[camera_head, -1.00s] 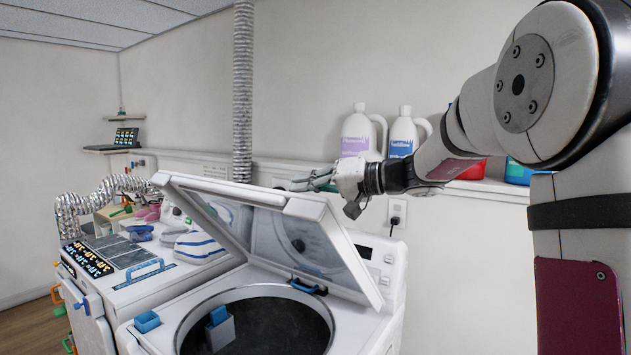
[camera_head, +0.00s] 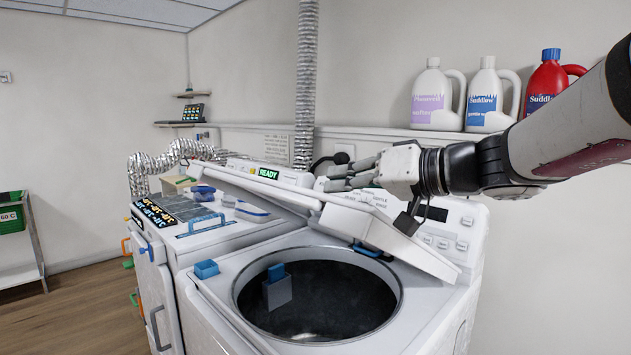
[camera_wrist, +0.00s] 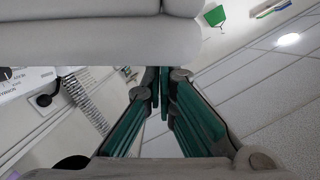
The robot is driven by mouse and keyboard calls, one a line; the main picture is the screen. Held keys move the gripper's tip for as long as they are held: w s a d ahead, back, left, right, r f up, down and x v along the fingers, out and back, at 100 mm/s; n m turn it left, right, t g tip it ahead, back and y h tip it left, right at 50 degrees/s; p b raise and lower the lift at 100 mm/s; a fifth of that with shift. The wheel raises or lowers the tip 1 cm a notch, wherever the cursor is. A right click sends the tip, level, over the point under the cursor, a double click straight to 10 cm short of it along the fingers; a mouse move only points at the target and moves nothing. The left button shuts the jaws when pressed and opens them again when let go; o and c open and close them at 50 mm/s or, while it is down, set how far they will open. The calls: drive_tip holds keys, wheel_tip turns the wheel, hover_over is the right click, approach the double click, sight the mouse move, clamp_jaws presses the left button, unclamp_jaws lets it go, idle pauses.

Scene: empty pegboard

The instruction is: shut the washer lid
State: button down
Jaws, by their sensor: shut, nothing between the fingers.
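The washer (camera_head: 222,290) stands in front of me with its round drum opening uncovered. Its white lid (camera_head: 300,201) is partly lowered, tilted at a low angle over the rear of the opening. My gripper (camera_head: 335,178) is shut and empty, just above and behind the lid's upper side in the head view. Whether it touches the lid is unclear. In the wrist view, the green-padded fingers (camera_wrist: 160,80) are together, with a pale rounded edge filling the top left of the picture. A blue-and-grey dispenser piece (camera_head: 277,288) sits inside the drum opening.
A second white machine with a dark patterned panel (camera_head: 165,212) stands to the left. A small blue block (camera_head: 206,269) is on the washer's left rim. Several detergent bottles (camera_head: 433,98) stand on the back shelf. A ribbed duct (camera_head: 306,80) rises behind. Floor at the left is clear.

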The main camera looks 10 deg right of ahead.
drive_tip(key=s+a+f+n+b, duration=0.1)
drive_tip(key=s+a+f+b, duration=0.1)
drive_tip(key=f+b, duration=0.8)
drive_tip(key=s+a+f+n+h+b, duration=0.1)
drive_tip(key=s+a+f+b, duration=0.2)
drive_tip(key=f+b, duration=0.7)
drive_tip(key=shift+s+a+f+n+t+b, duration=0.25)
drive_tip(key=shift+a+b, duration=1)
drive_tip(key=shift+b, duration=0.9)
drive_tip(key=shift+w, duration=0.1)
